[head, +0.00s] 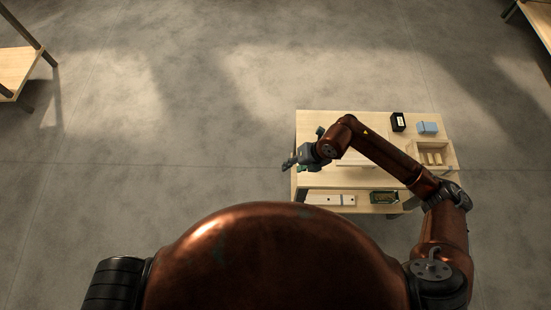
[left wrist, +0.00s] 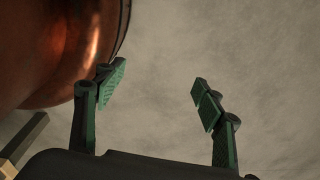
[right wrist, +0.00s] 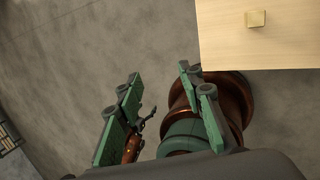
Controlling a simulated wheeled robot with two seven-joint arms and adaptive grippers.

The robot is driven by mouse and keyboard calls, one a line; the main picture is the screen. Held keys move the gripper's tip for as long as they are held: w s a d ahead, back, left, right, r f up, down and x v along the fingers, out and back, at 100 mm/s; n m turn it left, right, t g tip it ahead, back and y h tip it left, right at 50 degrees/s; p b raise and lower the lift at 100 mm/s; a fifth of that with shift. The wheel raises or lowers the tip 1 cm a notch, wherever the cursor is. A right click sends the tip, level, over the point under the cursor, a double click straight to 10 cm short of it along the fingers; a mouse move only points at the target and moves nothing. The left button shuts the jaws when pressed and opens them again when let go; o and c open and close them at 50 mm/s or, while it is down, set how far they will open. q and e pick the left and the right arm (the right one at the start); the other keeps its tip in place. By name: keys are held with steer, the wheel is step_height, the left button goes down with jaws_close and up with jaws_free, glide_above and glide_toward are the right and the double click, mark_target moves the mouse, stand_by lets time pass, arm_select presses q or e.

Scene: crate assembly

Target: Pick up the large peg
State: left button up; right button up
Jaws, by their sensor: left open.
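Several light wooden pegs lie in a wooden tray (head: 449,147) on the right side of the table in the head view. They are too small there to tell which is the large peg. My right gripper (head: 290,162) hangs by the table's left edge, well away from the tray. In the right wrist view its fingers (right wrist: 160,85) are apart with nothing held between them. My left gripper does not show in the head view. In the left wrist view its fingers (left wrist: 155,78) are wide apart and empty, with bare floor behind.
The wooden table (head: 310,122) also holds a black box (head: 398,122) and a blue item (head: 427,128). A white part (head: 330,199) and a dark green container (head: 384,197) sit at its near side. A small wooden block (right wrist: 255,18) shows in the right wrist view.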

steer(key=w+d+f+h, duration=0.1)
steer(key=d, duration=0.2)
steer(key=w+d+f+h, duration=0.1)
steer(key=w+d+h, duration=0.1)
steer(key=d, duration=0.2)
steer(key=w+d+f+h, duration=0.1)
steer(key=d, duration=0.2)
steer(key=shift+w+d+f+m+t, duration=0.2)
steer(key=shift+w+m+t, duration=0.1)
steer(key=shift+m+t, duration=0.1)
steer(key=f, duration=0.4)
steer(key=w+f, duration=0.1)
steer(key=f, duration=0.1)
steer(key=shift+a+b, duration=0.2)
steer(key=shift+b, duration=0.15)
arm_select(q)
steer(key=shift+s+f, duration=0.3)
steer(key=shift+s, duration=0.35)
steer(key=shift+s+f, duration=0.35)
steer(key=shift+s, duration=0.3)
steer(key=shift+s+f, duration=0.3)
steer(key=shift+s, duration=0.35)
arm_select(e)
steer(key=shift+r, duration=0.1)
steer(key=c, duration=0.8)
steer(key=shift+r, duration=0.1)
steer(key=shift+c, duration=0.2)
